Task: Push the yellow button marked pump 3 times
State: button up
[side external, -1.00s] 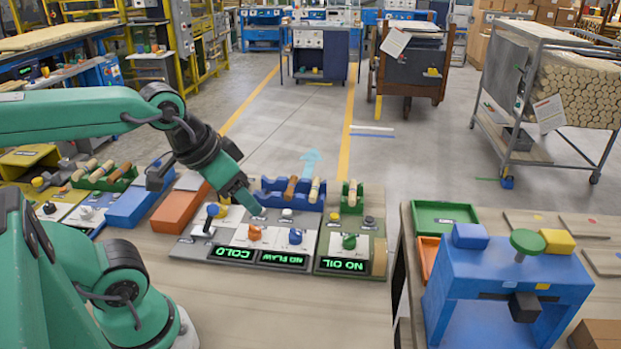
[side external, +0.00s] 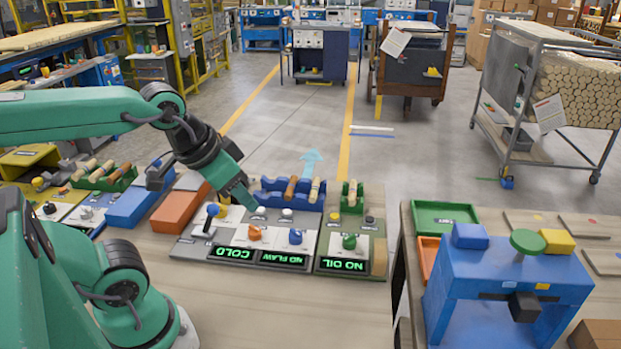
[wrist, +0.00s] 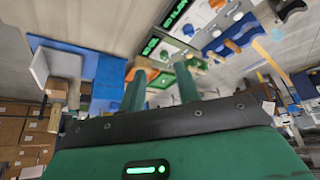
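In the side external view a small yellow button (side external: 334,217) sits on the right-hand panel (side external: 324,240), above a green knob (side external: 349,241) and a display reading "NO OIL" (side external: 343,264). I cannot read a pump label on it. My gripper (side external: 251,207) points down over the left-hand panel, just above and left of a white button (side external: 261,211), well to the left of the yellow one. In the wrist view my gripper's two fingers (wrist: 160,90) stand apart with nothing seen between them. I cannot single out the yellow button there.
Left-hand displays read "COLD" (side external: 234,254) and "NO FLAW" (side external: 283,259). A blue-knobbed lever (side external: 212,211), an orange knob (side external: 254,233) and a blue knob (side external: 295,237) stand up nearby. A blue rack (side external: 284,196) holds wooden pieces behind. A blue press (side external: 508,280) stands at right.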

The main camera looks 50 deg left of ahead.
grip_shut()
dwell(1.4)
